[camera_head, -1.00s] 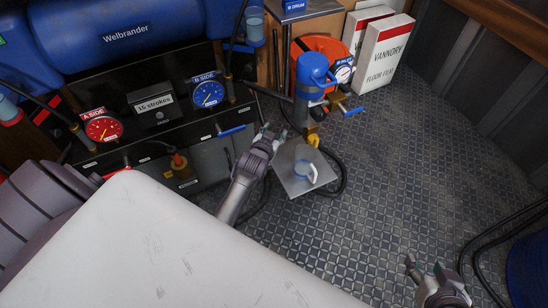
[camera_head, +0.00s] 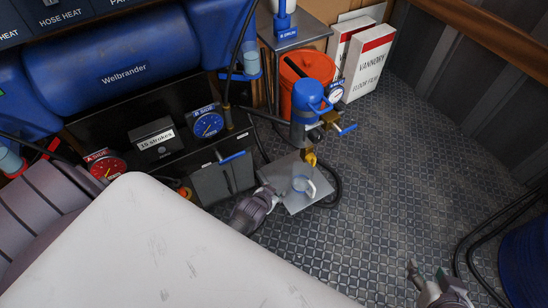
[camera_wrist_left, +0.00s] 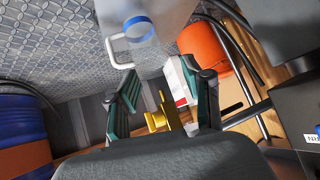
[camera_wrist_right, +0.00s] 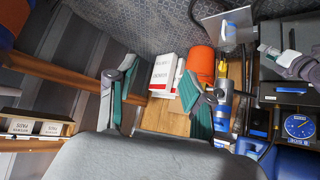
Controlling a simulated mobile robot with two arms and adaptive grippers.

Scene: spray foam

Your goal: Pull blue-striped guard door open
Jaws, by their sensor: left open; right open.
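The blue lever also shows in the right wrist view (camera_wrist_right: 292,90). My left gripper (camera_head: 274,192) is just right of and below the panels, by the edge of a grey plate. It is open and empty in the left wrist view (camera_wrist_left: 165,100). My right gripper (camera_head: 428,268) is open and empty, low over the floor at right (camera_wrist_right: 157,92).
White boxes (camera_head: 368,62) stand farther back. A blue drum (camera_head: 528,265) is at right; floor between is open.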

